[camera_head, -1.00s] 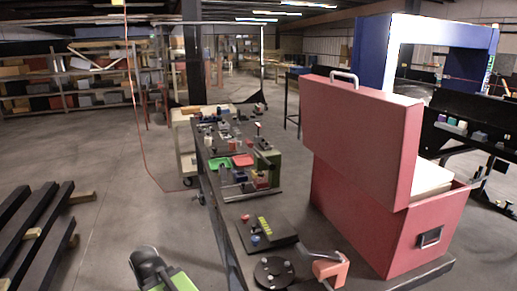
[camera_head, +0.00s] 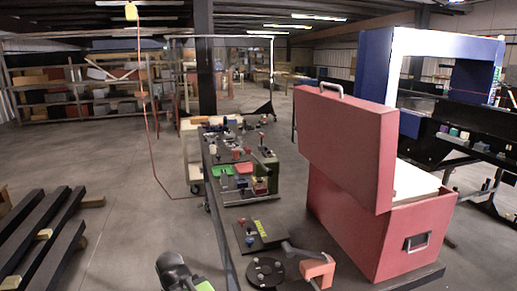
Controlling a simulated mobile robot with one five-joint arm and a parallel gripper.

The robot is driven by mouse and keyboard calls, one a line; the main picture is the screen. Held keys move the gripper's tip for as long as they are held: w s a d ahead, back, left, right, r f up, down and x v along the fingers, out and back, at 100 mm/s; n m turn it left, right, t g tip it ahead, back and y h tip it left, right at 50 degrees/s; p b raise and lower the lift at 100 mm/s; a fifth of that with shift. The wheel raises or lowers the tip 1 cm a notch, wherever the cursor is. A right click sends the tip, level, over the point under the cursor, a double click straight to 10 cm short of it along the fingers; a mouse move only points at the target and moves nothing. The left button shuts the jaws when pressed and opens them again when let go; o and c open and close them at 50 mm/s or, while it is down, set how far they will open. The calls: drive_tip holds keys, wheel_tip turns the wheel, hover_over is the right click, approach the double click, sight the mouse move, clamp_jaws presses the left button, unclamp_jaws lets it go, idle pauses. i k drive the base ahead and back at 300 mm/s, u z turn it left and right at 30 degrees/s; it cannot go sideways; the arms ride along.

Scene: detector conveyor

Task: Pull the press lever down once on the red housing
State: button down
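A small salmon-red block (camera_head: 318,268) sits near the front edge of the bench, with a grey bar (camera_head: 298,249) reaching from it to the left. I cannot tell whether this is the red housing and its press lever. Farther back, small red parts (camera_head: 238,153) stand on the bench near a green upright device (camera_head: 266,172); they are too small to make out a lever. A dark rounded end of my arm (camera_head: 173,268), with a bit of green, shows at the bottom edge, left of the bench. Its fingers cannot be made out, and it appears clear of the salmon-red block.
A large red chest (camera_head: 350,222) with a raised lid stands at the right of the bench. A black disc fixture (camera_head: 264,273) and a dark plate with yellow marks (camera_head: 258,234) lie left of it. Dark beams (camera_head: 40,240) lie on the floor at left; floor between is clear.

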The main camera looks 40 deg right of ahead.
sight(269, 172)
drive_tip(key=i, duration=0.9)
drive_tip(key=u, duration=0.05)
